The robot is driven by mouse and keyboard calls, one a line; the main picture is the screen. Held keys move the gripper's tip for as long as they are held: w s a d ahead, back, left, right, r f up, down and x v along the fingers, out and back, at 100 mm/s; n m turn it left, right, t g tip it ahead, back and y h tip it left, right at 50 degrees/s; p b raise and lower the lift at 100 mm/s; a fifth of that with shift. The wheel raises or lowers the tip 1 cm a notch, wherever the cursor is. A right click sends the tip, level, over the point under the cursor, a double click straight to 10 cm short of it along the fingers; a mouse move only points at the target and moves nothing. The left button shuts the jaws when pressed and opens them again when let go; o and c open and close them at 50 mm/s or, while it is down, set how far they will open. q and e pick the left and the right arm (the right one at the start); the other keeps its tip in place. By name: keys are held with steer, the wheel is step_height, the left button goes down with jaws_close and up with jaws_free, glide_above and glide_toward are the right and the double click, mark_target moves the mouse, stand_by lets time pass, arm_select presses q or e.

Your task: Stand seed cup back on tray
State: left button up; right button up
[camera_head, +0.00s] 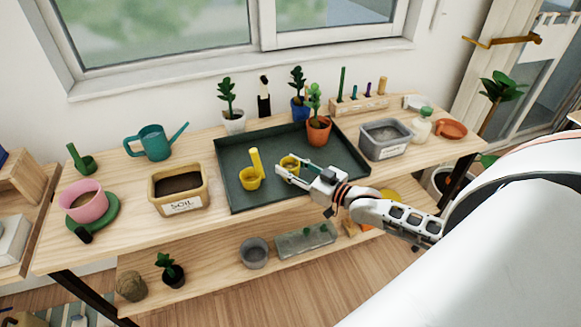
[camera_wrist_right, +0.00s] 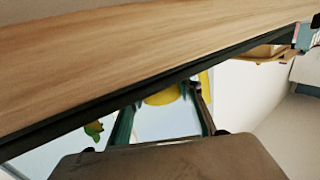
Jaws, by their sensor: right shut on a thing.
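The seed cup, a small yellow cup (camera_head: 289,161) with a darker inside, is over the dark green tray (camera_head: 235,137) near its middle. My right gripper (camera_head: 288,168) reaches in from the right and is shut on this cup. The cup looks roughly upright; I cannot tell whether its base touches the tray. In the right wrist view, part of the yellow cup (camera_wrist_right: 163,97) shows between the two fingers. My left gripper is not in view.
A yellow scoop (camera_head: 251,173) with an upright handle stands close left of the cup. Potted plants (camera_head: 318,130) stand at the tray's back. A soil bin (camera_head: 180,190) is left of the tray, a grey bin (camera_head: 385,140) right.

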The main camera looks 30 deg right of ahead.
steer(key=shift+f, duration=0.1)
steer(key=o, duration=0.7)
steer(key=shift+f, duration=0.1)
steer(key=o, duration=0.4)
steer(key=shift+s+r, duration=0.15)
steer(key=shift+r, duration=0.05)
steer(key=v, duration=1.1)
steer(key=shift+s+d+p, duration=0.15)
steer(key=shift+s+p, duration=0.15)
steer(key=shift+s, duration=0.05)
